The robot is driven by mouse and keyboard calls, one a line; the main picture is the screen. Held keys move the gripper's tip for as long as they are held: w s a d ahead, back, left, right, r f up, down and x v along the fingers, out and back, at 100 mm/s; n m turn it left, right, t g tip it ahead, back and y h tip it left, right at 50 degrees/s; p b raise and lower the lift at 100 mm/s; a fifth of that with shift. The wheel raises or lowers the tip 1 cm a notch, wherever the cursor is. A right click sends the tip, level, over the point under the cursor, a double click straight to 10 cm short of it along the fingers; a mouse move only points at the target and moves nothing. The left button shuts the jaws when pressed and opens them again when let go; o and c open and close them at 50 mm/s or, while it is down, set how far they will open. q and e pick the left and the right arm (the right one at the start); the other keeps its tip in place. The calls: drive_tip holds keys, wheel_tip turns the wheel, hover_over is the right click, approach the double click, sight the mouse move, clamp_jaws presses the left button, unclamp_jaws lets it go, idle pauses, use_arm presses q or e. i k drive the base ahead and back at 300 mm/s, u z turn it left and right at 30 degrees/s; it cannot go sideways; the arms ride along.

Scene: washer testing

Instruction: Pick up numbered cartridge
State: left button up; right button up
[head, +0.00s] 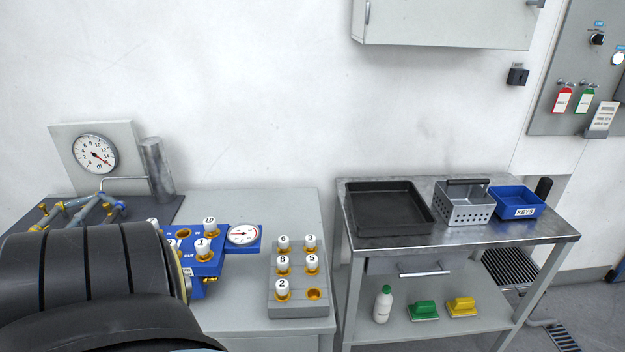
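White numbered cartridges with gold bases stand upright in a grey rack (297,311) on the left bench. They are cartridge 6 (283,243), cartridge 3 (310,242), cartridge 8 (282,262), cartridge 5 (312,262) and cartridge 2 (282,287). The front right socket (314,294) of the rack is empty. A blue block (229,231) holds cartridge 1 (202,246) and cartridge 10 (209,223), with another white top partly hidden at its left. A large black link of my arm covers the lower left and part of the block. Neither gripper shows.
A round gauge (243,234) sits on the block's right. A metal cylinder (157,170) and wall gauge (95,154) stand behind. The right metal table (450,240) carries a black tray (388,232), a perforated basket (466,214) and a blue KEYS bin (518,216). A gap separates bench and table.

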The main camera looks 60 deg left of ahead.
sight(284, 247)
drive_tip(key=i, duration=0.5)
drive_tip(key=u, duration=2)
